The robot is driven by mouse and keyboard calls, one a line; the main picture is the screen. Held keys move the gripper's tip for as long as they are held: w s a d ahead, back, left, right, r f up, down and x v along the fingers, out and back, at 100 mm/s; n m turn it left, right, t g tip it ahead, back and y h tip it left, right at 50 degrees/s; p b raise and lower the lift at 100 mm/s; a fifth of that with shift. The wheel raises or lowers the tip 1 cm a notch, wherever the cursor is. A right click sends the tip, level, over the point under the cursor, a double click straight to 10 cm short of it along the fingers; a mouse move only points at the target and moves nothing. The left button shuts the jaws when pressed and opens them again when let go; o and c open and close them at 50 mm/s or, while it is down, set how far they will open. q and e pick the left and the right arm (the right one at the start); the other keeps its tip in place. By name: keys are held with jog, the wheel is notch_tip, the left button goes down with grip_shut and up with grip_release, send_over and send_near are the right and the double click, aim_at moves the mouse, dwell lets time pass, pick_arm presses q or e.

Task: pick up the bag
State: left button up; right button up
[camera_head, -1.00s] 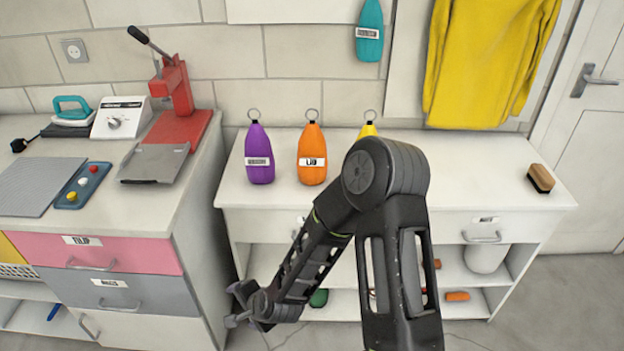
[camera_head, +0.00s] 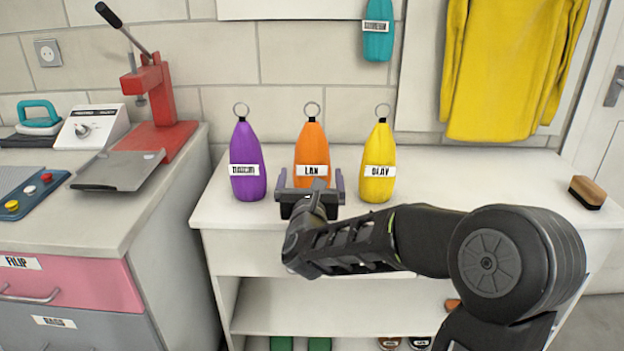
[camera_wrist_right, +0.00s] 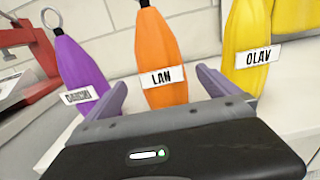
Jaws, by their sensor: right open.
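Three upright bags with ring tops and name labels stand on the white counter: a purple bag (camera_head: 247,165) on the left, an orange bag (camera_head: 311,145) labelled LAN in the middle, and a yellow bag (camera_head: 379,155) labelled OLAV on the right. My right gripper (camera_head: 309,182) is open and empty in front of the orange bag, hiding its lower part in the head view. In the right wrist view the orange bag (camera_wrist_right: 161,55) shows beyond and between the two purple fingers (camera_wrist_right: 160,95). I cannot tell how large the gap to it is. My left gripper is not in view.
The purple and yellow bags stand close on both sides of the gripper. A red press (camera_head: 160,105) stands on the left bench. A brush (camera_head: 587,192) lies at the counter's right end. A teal bag (camera_head: 378,30) and a yellow cloth (camera_head: 505,70) hang on the wall.

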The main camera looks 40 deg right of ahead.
aim_at(312, 162)
jog(key=shift+x, duration=1.3)
jog(key=shift+f, duration=0.1)
jog(key=x, duration=0.5)
jog(key=shift+d+f+p, duration=0.1)
jog(key=shift+f+p, duration=0.05)
jog(key=shift+p, duration=0.25)
jog(key=shift+c, duration=0.2)
jog(key=c, duration=1.8)
